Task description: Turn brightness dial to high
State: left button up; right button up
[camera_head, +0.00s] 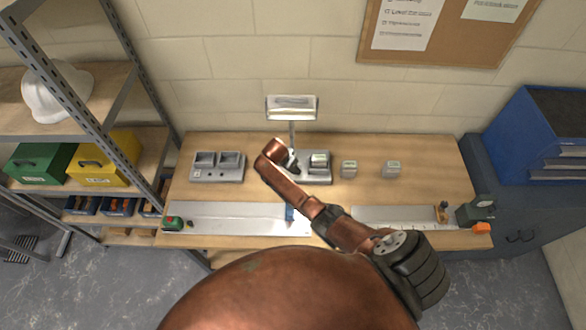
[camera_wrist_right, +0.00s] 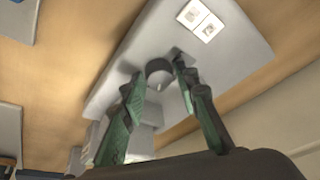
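The brightness dial (camera_wrist_right: 158,70) is a small dark grey round knob on a light grey panel (camera_wrist_right: 225,60) in the right wrist view. My right gripper (camera_wrist_right: 157,75) has its green fingers on both sides of the dial, apart from each other. The left finger seems to have a small gap to the dial; whether the right one touches it I cannot tell. The dial's setting cannot be read. In the head view my copper-coloured right arm covers the dial and part of the lamp's grey base (camera_head: 318,174). The lamp head (camera_head: 292,104) stands above it on a post. My left gripper is not in view.
A grey two-compartment tray (camera_head: 217,174) lies left on the wooden bench (camera_head: 425,178). A long metal plate (camera_head: 235,222) lies along the front. A shelf rack stands left, a blue toolbox (camera_head: 540,135) right.

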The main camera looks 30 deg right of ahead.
jog(key=shift+o, duration=1.1)
jog(key=v, duration=1.2)
